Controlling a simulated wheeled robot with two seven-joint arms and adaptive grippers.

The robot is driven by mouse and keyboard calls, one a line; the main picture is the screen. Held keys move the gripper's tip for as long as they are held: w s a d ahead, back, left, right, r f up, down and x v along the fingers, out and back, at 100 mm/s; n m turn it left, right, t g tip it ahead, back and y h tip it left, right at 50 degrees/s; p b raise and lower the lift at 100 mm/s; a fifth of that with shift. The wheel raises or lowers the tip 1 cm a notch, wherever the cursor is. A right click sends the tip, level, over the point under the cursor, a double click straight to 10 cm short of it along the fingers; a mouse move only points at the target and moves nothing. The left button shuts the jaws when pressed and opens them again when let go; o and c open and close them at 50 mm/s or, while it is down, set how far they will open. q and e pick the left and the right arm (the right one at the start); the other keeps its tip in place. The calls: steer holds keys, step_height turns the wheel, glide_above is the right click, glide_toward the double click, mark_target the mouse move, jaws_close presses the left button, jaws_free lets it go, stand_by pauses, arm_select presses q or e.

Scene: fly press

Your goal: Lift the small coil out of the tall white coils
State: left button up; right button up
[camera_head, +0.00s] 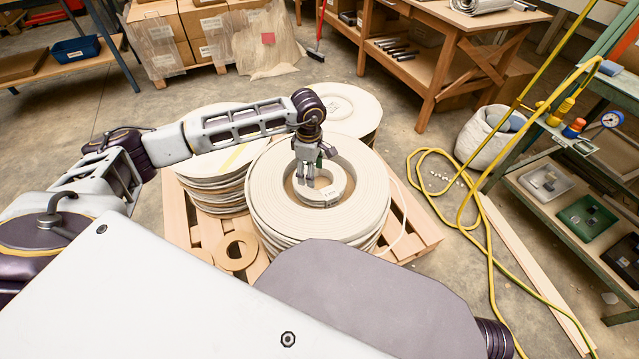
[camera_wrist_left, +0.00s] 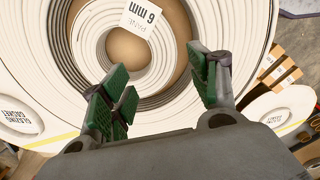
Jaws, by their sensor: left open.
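The small white coil (camera_head: 336,190) lies inside the round opening of the tall stack of white coils (camera_head: 270,207) on a pallet. In the left wrist view the small coil (camera_wrist_left: 88,38) shows as a ring with a "6 mm" tag (camera_wrist_left: 141,15), and the tall coils (camera_wrist_left: 40,60) surround it. My left gripper (camera_head: 310,179) is over the small coil and hides part of it. In the wrist view my left gripper (camera_wrist_left: 160,88) has its green-padded fingers wide apart with nothing between them. Whether the fingertips touch the coil is unclear. My right gripper is not in view.
More coil stacks stand at the left (camera_head: 215,190) and behind (camera_head: 345,108). Brown rings (camera_head: 237,250) lie on the pallet (camera_head: 418,222). A yellow hose (camera_head: 462,205) and a green shelf (camera_head: 575,215) are at the right. Wooden benches stand at the back.

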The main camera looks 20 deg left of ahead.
mark_target(313, 193)
arm_select(q)
step_height(313, 193, down, 6)
steer(key=shift+f+b, duration=0.2)
steer(key=shift+b, duration=0.65)
steer(key=shift+f, duration=0.15)
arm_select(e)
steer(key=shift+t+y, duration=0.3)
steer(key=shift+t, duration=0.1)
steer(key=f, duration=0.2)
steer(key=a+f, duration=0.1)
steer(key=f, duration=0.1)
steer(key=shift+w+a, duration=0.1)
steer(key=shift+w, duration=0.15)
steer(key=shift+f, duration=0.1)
